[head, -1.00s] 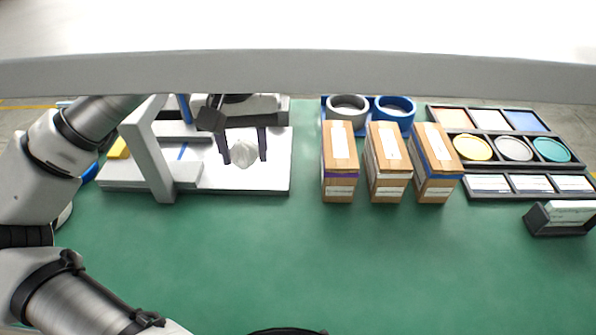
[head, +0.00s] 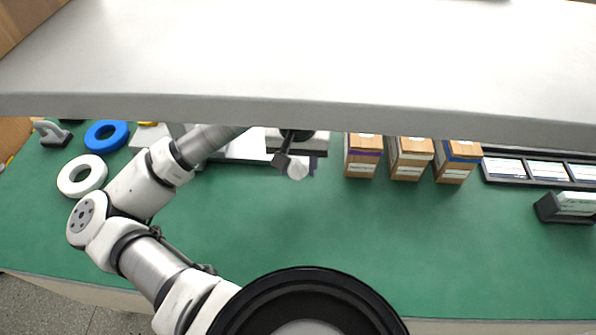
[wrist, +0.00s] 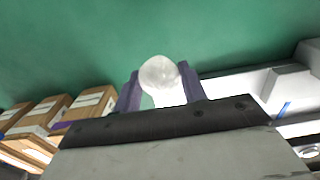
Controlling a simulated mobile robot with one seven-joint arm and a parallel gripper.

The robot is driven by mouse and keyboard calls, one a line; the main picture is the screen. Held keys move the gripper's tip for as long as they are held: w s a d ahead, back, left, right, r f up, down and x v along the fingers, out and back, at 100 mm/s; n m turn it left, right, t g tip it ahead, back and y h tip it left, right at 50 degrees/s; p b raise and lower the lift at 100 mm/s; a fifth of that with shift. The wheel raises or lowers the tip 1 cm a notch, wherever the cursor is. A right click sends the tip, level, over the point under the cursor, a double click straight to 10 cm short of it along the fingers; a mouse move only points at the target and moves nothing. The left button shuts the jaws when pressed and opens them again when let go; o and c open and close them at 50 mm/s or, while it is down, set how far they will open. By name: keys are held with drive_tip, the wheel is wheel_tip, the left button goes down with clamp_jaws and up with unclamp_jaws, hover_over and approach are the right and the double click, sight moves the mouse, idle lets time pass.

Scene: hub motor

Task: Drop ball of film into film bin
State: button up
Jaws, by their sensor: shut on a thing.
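The ball of film (head: 298,169) is a crumpled whitish lump. My gripper (head: 299,166) is shut on it, in front of the white platform at the back of the green bench in the head view. In the wrist view the ball of film (wrist: 160,74) sits between the two dark fingers of my gripper (wrist: 162,90), with green bench surface beyond. I see no film bin that I can identify in either view.
Three cardboard boxes (head: 410,160) stand right of my gripper. A white ring (head: 82,176) and a blue ring (head: 106,134) lie at the left. A dark card holder (head: 568,207) is at the right. A grey shelf (head: 300,104) crosses above. The bench's middle is clear.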

sight(298, 177)
wheel_tip(298, 177, down, 4)
drive_tip(key=shift+r+p, duration=0.1)
drive_tip(key=shift+p, duration=0.2)
drive_tip(key=shift+f+b, duration=0.35)
drive_tip(key=shift+b, duration=0.1)
drive_tip(key=o, duration=0.9)
drive_tip(key=shift+r, duration=0.1)
